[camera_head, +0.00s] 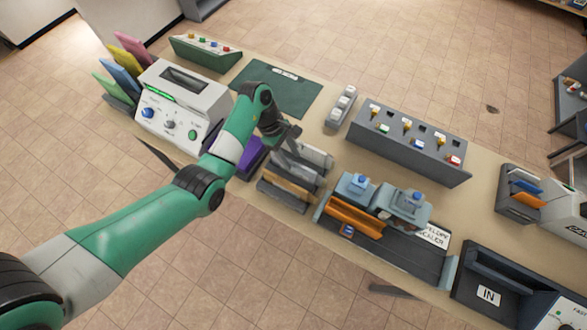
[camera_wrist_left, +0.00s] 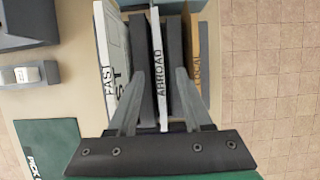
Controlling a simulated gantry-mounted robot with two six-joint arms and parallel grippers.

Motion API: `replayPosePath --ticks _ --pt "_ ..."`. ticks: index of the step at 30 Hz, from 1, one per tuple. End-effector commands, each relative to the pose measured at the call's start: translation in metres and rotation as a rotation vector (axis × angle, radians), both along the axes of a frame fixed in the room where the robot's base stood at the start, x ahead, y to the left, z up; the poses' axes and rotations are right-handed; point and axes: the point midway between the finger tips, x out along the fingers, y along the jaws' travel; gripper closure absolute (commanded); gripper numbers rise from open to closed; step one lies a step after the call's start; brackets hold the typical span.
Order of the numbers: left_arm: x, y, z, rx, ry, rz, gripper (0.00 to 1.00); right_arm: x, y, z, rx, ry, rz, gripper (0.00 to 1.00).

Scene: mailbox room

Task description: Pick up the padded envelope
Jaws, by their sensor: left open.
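I cannot pick out the padded envelope for certain. A tan flat piece (camera_wrist_left: 186,50) lies in the right slot of the sorting rack (camera_wrist_left: 143,45), beside the label LOCAL; whether it is an envelope or part of the rack is unclear. A white piece (camera_wrist_left: 112,55) stands at the rack's left, marked FAST, and a white strip marked ABROAD runs down its middle. My left gripper (camera_wrist_left: 158,75) is open, its fingers spread over the rack with nothing visibly between them but the rack's middle. In the head view the left gripper (camera_head: 287,143) hangs over the rack (camera_head: 284,192). My right gripper is not seen.
A green mat (camera_head: 280,90) lies behind my gripper. A white machine with buttons (camera_head: 180,100) and a purple item (camera_head: 250,152) stand left of the rack. A sealer (camera_head: 385,245) stands close on the right, a grey switch box (camera_head: 412,140) behind it.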

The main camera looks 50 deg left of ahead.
Motion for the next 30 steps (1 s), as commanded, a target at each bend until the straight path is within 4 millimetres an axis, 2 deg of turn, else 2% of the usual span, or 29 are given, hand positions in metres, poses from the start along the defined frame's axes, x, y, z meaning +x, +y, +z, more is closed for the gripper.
replayPosePath --ticks 3,30 --pt "0.0004 -0.0029 -0.0074 0.000 0.001 0.000 0.50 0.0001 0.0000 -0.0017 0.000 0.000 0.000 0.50" --pt "0.0005 -0.0027 -0.0118 0.000 0.000 -0.001 0.50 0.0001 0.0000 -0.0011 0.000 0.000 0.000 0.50"
